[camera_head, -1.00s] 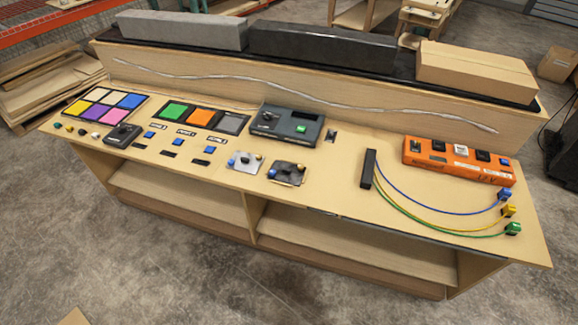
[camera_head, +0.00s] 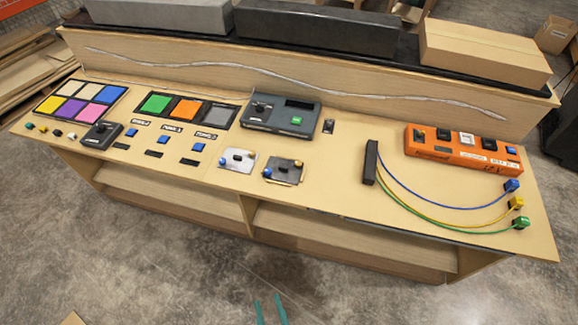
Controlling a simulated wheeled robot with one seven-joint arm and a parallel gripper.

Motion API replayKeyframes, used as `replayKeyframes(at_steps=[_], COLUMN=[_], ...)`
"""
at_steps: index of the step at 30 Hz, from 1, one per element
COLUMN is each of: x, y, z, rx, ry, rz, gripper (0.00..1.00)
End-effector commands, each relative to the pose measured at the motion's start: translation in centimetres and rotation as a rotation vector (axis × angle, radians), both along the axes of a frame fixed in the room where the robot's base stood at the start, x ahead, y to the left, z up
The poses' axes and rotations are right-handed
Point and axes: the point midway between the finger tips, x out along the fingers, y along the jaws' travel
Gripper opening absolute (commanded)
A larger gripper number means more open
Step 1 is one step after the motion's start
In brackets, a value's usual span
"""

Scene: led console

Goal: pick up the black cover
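Left of the covers are coloured panels (camera_head: 190,109) and small blue buttons (camera_head: 164,140). A dark grey box with a green button (camera_head: 281,114) stands behind them. An orange switch box (camera_head: 463,148) and curved cables (camera_head: 440,208) are at right. Open shelves lie below the top.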

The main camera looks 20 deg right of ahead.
Motion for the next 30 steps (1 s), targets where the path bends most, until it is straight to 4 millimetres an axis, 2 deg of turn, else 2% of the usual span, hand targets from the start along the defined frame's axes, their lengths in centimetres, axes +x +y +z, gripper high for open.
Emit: replayKeyframes(at_steps=[1,6,14,20,24,30], x=[1.6,6.9,15.5,22.1,26.3,30.3], y=[-0.6,-2.9,-7.3,-11.4,-14.7,-18.2], z=[-0.6,-3.2,-5.1,-4.9,-3.7,-2.0], rx=[-0.003,-0.007,-0.004,0.004,0.014,0.028], ry=[-0.004,0.02,0.058,0.085,0.103,0.125], rz=[-0.018,-0.077,-0.161,-0.221,-0.263,-0.305], gripper=[0.29,0.29,0.29,0.29,0.29,0.29])
